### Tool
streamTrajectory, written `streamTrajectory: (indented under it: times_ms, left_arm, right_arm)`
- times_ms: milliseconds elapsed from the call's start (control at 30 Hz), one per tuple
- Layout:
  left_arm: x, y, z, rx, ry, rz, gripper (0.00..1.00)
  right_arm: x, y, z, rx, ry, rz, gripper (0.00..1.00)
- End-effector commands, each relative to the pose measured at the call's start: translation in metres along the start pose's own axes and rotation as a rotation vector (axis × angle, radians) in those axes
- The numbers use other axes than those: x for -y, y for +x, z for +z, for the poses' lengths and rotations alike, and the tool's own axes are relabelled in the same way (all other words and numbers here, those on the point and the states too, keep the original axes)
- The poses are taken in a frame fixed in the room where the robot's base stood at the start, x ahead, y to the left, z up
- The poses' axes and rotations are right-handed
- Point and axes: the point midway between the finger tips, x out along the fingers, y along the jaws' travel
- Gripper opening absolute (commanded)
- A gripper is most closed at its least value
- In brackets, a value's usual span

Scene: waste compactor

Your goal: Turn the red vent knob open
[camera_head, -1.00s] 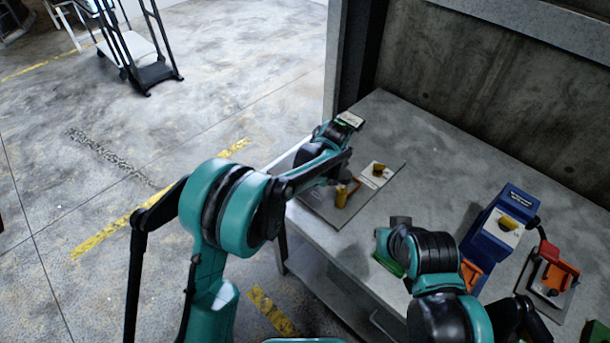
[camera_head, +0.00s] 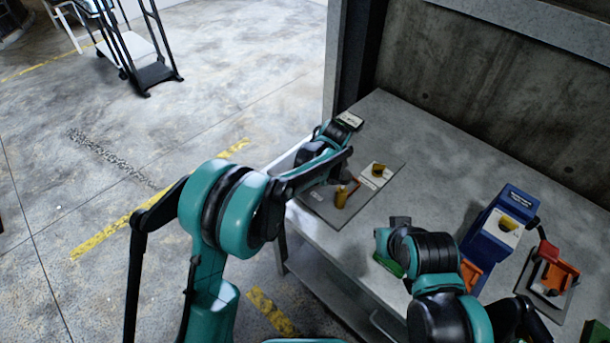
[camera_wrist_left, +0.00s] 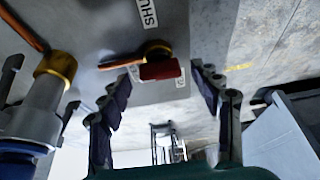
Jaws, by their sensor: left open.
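The red vent knob (camera_wrist_left: 160,70) shows in the left wrist view, on a grey plate (camera_wrist_left: 95,25) with a partly cut-off label reading "SHU". A brass part and an orange lever (camera_wrist_left: 120,62) are right by it. My left gripper (camera_wrist_left: 165,85) is open, with one finger on each side of the knob; I cannot tell whether they touch it. In the head view my left gripper (camera_head: 338,176) is over the plate at the bench's left end and hides the knob. My right arm (camera_head: 435,252) is over the bench; its fingers cannot be made out.
A brass cylinder (camera_head: 341,198) stands on the plate, close to my left gripper. A blue box (camera_head: 490,240) and an orange-handled fixture (camera_head: 553,272) are farther right. The bench's back middle (camera_head: 430,160) is clear.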

Motion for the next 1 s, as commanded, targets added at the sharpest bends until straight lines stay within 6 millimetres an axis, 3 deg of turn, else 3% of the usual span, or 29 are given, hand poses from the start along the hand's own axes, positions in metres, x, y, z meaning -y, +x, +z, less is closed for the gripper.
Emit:
streamTrajectory:
  times_ms: [533, 700, 1000]
  left_arm:
    - [-0.001, -0.102, 0.001, 0.000, 0.001, 0.001, 0.64]
    - [0.000, -0.115, 0.000, 0.000, 0.000, 0.000, 0.64]
    - [0.000, -0.117, 0.000, 0.000, 0.000, 0.000, 0.64]
  right_arm:
    - [0.000, 0.000, 0.000, 0.000, 0.000, 0.000, 0.00]
    - [0.000, 0.000, 0.000, 0.000, 0.000, 0.000, 0.00]
    - [0.000, 0.000, 0.000, 0.000, 0.000, 0.000, 0.00]
